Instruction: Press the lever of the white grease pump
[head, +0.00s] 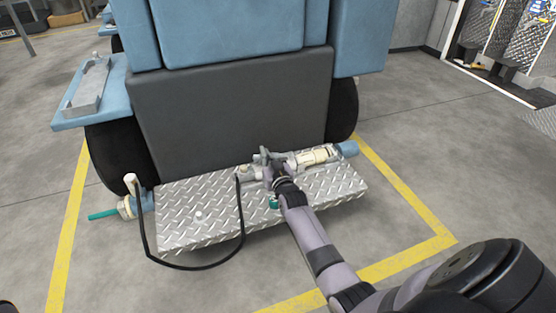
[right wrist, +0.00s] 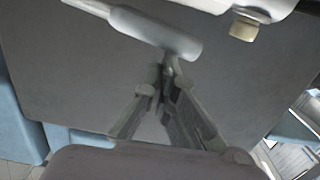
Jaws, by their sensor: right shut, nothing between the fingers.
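The white grease pump (head: 312,157) lies on its side along the back of the diamond-plate step, at the right, partly hidden by my arm. In the right wrist view its pale body (right wrist: 272,6) shows at the top right edge, with a beige knob (right wrist: 243,27) below. A grey rounded bar that looks like the lever (right wrist: 155,31) crosses the top of that view. My right gripper (right wrist: 166,70) is shut and empty, its fingertips just below the bar; I cannot tell whether they touch. In the head view the right gripper (head: 268,160) is beside the pump's left end.
The diamond-plate step (head: 215,215) juts from a blue and grey cart (head: 230,100). A black hose (head: 200,267) loops in front of it. A teal handle (head: 104,215) sticks out at the left. A grey tray (head: 92,85) sits on a blue side shelf. Yellow lines mark the floor.

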